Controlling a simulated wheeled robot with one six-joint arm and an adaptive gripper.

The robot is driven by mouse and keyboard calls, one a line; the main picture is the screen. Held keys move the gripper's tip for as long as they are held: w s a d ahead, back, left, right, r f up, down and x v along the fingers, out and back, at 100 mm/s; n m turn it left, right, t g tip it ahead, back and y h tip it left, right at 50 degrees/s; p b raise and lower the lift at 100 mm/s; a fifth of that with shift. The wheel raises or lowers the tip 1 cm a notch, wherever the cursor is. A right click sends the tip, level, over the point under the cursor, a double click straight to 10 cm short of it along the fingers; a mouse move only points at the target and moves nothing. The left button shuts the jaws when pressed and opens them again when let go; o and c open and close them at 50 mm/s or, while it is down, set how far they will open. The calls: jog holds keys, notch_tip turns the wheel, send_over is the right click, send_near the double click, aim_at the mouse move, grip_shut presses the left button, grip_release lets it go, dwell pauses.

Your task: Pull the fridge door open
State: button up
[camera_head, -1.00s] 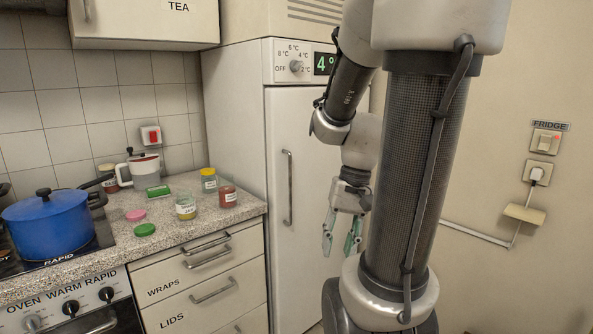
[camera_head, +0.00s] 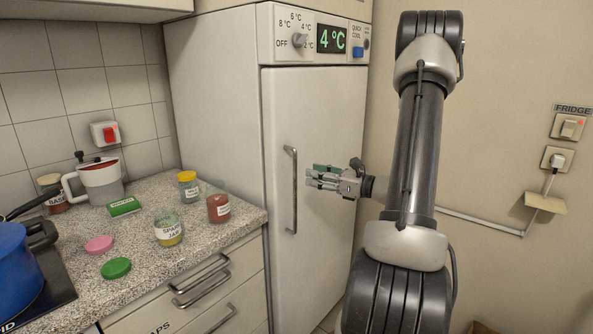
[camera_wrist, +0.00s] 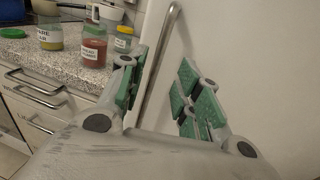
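The fridge door (camera_head: 325,120) is a tall white panel, shut against the cabinet. Its vertical metal bar handle (camera_head: 292,190) runs along the left side of the door. In the wrist view the handle (camera_wrist: 157,65) rises beyond the fingers, between their lines. My gripper (camera_head: 312,177) is in front of the door, just right of the handle, fingers pointing left. In the wrist view its green-padded fingers (camera_wrist: 157,92) are spread apart with nothing between the pads. I cannot tell whether a finger touches the handle.
A granite counter (camera_head: 140,245) with jars, a pot and lids stands left of the fridge, with drawers (camera_head: 215,290) below. The fridge's control panel (camera_head: 320,38) reads 4 °C. A wall socket (camera_head: 557,160) and a fridge switch (camera_head: 568,127) are at right.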

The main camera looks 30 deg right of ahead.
jog(key=x, duration=0.7)
jog(key=shift+w+a, duration=0.2)
jog(key=shift+a, duration=0.05)
jog(key=shift+f, duration=0.1)
grip_shut()
